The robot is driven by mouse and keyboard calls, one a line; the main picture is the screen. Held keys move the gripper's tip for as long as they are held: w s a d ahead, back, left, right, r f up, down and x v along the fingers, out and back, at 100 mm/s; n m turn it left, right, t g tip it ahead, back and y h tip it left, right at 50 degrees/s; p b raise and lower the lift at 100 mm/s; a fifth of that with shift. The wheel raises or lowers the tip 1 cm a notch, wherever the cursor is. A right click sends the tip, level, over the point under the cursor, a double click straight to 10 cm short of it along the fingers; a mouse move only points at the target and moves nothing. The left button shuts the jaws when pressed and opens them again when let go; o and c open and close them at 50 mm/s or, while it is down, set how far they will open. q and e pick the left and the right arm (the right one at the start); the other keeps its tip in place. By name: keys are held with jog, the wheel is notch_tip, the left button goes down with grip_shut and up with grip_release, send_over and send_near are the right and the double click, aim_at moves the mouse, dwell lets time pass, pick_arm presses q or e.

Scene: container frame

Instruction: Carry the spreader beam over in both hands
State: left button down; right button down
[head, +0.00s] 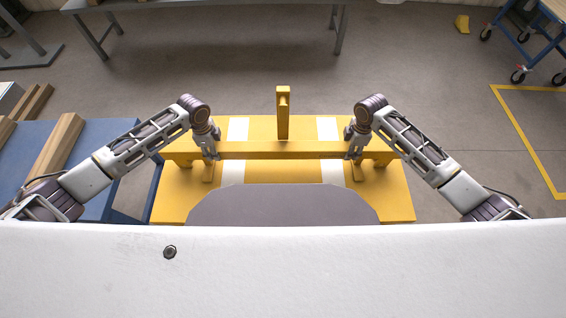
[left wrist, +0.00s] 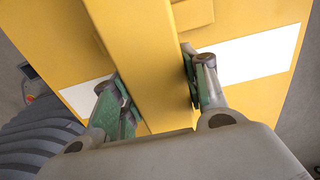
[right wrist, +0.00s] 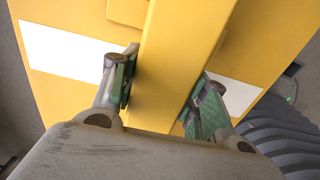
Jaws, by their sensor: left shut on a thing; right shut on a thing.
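The spreader beam (head: 283,150) is a long yellow bar with an upright post at its middle and short feet near its ends. It lies level across the head view, over a yellow surface with white stripes. My left gripper (head: 211,155) is shut on the beam left of the post, and the left wrist view shows its green-padded fingers on both sides of the bar (left wrist: 145,60). My right gripper (head: 354,155) is shut on it right of the post; the right wrist view shows the same grip on the bar (right wrist: 180,60). I cannot tell whether the beam touches the surface below.
The yellow surface (head: 400,205) with white stripes lies under the beam. A blue table (head: 95,190) with wooden bars (head: 55,147) stands at the left. A grey table (head: 210,4) is at the back. A blue cart (head: 520,45) and yellow floor marking (head: 525,140) are at the right. Open floor lies between.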

pick_arm(q)
jog(key=shift+w, duration=0.15)
pick_arm(e)
jog(key=shift+w+r, duration=0.1)
jog(key=shift+w, duration=0.05)
pick_arm(q)
jog(key=c, duration=1.1)
grip_release()
pick_arm(e)
jog(key=c, duration=1.1)
grip_release()
jog(key=shift+s, duration=0.2)
pick_arm(q)
jog(key=o, duration=0.3)
jog(key=shift+s, duration=0.2)
pick_arm(e)
jog(key=o, duration=0.3)
pick_arm(q)
jog(key=shift+o, duration=0.2)
pick_arm(e)
jog(key=shift+o, duration=0.2)
pick_arm(q)
jog(key=shift+r, duration=5.95)
